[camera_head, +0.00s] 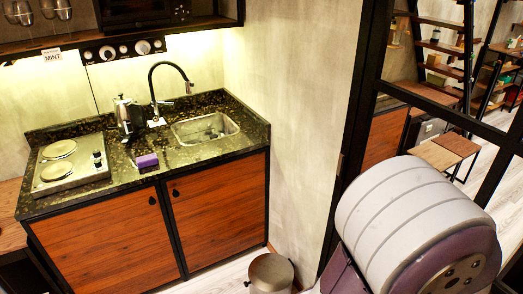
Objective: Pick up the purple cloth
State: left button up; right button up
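The purple cloth (147,160) is a small folded-looking block, purple on top and darker at the front. It lies near the front edge of the dark stone counter (205,158), between the hot plate and the sink. Neither of my grippers shows in the head view, so their state and distance from the cloth cannot be seen.
A two-ring hot plate (72,161) is left of the cloth. A metal kettle (127,115) stands behind it. A black faucet (156,92) rises by the sink (205,128). A lidded bin (271,272) stands on the floor, right of the cabinet.

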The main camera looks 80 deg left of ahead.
aim_at(147, 161)
jog(key=u, duration=3.4)
jog(key=i+j, duration=0.15)
jog(key=i, duration=0.6)
jog(key=i+j, duration=0.15)
jog(key=i, duration=0.6)
jog(key=i+j, duration=0.15)
jog(key=i, duration=0.55)
jog(key=i+j, duration=0.15)
jog(key=i, duration=0.6)
